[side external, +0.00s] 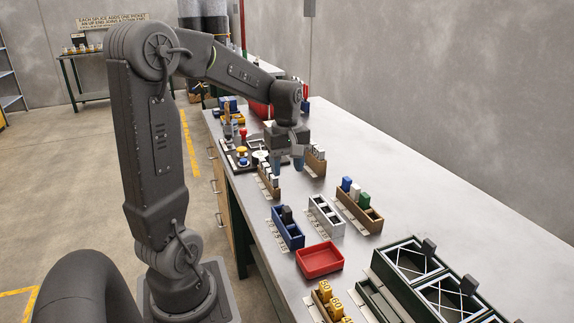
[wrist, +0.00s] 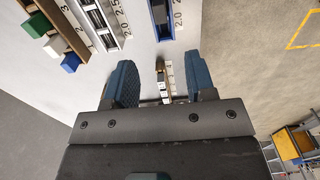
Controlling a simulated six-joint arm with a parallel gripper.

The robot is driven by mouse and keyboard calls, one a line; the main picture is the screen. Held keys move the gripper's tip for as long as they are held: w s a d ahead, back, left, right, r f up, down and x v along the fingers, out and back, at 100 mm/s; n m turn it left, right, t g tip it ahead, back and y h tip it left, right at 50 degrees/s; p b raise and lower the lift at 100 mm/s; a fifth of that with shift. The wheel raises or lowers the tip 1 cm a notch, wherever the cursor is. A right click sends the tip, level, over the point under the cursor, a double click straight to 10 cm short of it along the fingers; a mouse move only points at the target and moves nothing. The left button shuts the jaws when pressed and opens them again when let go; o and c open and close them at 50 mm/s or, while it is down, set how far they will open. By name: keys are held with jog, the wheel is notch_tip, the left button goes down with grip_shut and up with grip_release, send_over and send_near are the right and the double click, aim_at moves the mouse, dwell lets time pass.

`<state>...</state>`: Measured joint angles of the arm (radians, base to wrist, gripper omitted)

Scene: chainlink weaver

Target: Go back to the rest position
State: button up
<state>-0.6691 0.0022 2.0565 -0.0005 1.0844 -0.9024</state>
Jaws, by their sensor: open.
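My gripper (side external: 287,164) hangs pointing down above the grey bench (side external: 455,205), at mid-length. In the wrist view its two blue fingers stand wide apart with nothing between the tips (wrist: 162,78). Below and between them in that view, a small wooden rack (wrist: 160,66) with pale pieces sits on the bench. The same rack (side external: 269,184) shows just below the gripper in the side view. The gripper looks clear of it, though the height gap is hard to judge. My arm reaches out bent over the bench.
Near the gripper are another wooden rack (side external: 317,161), a rack with blue, white and green blocks (side external: 370,222), a white rack (side external: 326,217) and a blue rack (side external: 288,234). A red tray (side external: 320,262) and dark-green framed boxes (side external: 408,263) stand nearer. The bench's right side is bare.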

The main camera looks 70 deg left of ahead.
jog(key=s+d+r+m+t, duration=0.2)
jog(key=s+d+m, duration=0.2)
jog(key=d+m, duration=0.5)
jog(key=s+d+r+m+t, duration=0.3)
jog(key=d+m, duration=0.6)
jog(key=d, duration=0.3)
jog(key=shift+s+t, duration=0.3)
jog(key=shift+s, duration=0.3)
